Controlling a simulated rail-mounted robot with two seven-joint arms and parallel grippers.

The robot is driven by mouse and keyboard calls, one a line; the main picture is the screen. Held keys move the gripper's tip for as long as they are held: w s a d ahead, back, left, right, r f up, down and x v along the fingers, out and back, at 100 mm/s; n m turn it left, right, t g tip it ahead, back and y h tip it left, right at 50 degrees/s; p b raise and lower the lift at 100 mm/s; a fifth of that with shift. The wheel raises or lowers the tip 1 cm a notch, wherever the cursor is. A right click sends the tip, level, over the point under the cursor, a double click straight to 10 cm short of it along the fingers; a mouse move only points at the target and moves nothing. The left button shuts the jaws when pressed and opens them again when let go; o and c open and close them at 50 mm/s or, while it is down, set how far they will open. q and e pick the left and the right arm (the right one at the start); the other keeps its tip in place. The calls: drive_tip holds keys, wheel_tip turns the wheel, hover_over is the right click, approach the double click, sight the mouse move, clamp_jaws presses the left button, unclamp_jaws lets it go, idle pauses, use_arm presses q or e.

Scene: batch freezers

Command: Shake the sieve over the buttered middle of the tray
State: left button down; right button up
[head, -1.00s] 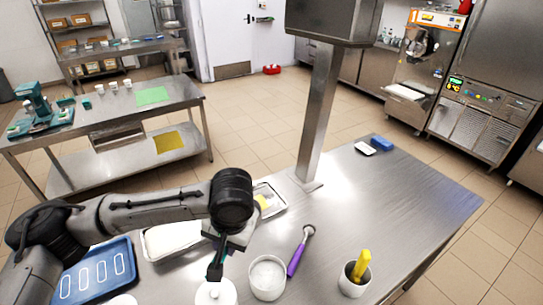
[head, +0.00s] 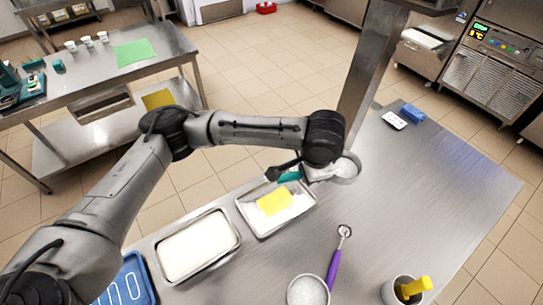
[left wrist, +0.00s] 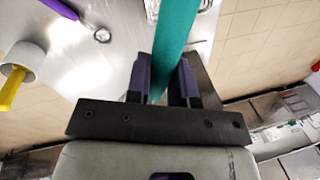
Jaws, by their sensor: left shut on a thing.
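My left gripper (head: 304,174) is shut on the teal handle (head: 290,177) of what looks like the sieve. In the left wrist view the handle (left wrist: 174,40) runs up from between the dark fingers (left wrist: 172,82). A round, pale metal bowl (head: 346,168), apparently the sieve's, shows just right of my wrist in the head view. The metal tray (head: 242,206) with a yellow patch (head: 275,201) on white lies below and left of the bowl. The bowl appears beyond the tray's right back corner. Its contents are not clear. My right gripper is not in view.
A second metal tray (head: 163,274) holds a white layer. A blue tray (head: 143,277) lies at front left.

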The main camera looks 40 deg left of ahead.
use_arm(q)
drive_tip(key=w+a+f+m+h+p, duration=0.1)
drive_tip(key=a+f+m, duration=0.4)
drive_tip(key=m, duration=0.3)
drive_tip(key=w+a+f+m+h+p, duration=0.1)
drive_tip(key=a+f+m, duration=0.4)
drive_tip(key=f+m, duration=0.2)
drive_tip(key=w+a+f+m+h+p, duration=0.1)
drive_tip(key=a+f+m+p, duration=0.1)
drive_tip(key=a+f+m, duration=0.3)
drive_tip(key=shift+a+f+m+h, duration=0.1)
drive_tip(key=shift+f+m+h, duration=0.15)
drive_tip(key=shift+m, duration=0.9)
drive_tip(key=shift+a+f+m+h, duration=0.15)
drive_tip(key=shift+f+m, duration=0.15)
drive_tip(key=shift+m, duration=0.85)
drive_tip(key=shift+d, duration=0.1)
